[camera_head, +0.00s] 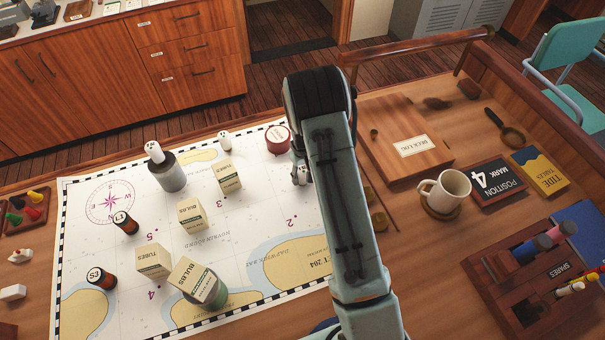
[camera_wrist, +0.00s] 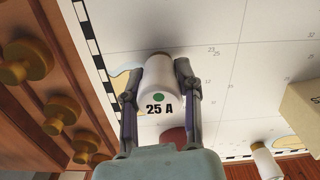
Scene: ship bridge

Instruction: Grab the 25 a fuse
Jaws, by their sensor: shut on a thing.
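The 25 A fuse (camera_wrist: 160,72) is a white cylinder with a green dot and black "25 A" lettering, in the middle of the wrist view. My gripper (camera_wrist: 158,80) has one finger on each side of it and is shut on it. The chart lies behind the fuse in that view; I cannot tell whether the fuse touches it. In the head view my arm hides the fuse, and only a small part of my gripper (camera_head: 300,174) shows at the arm's left side, over the chart (camera_head: 250,205).
Brass knobs (camera_wrist: 62,114) lie close left in the wrist view.

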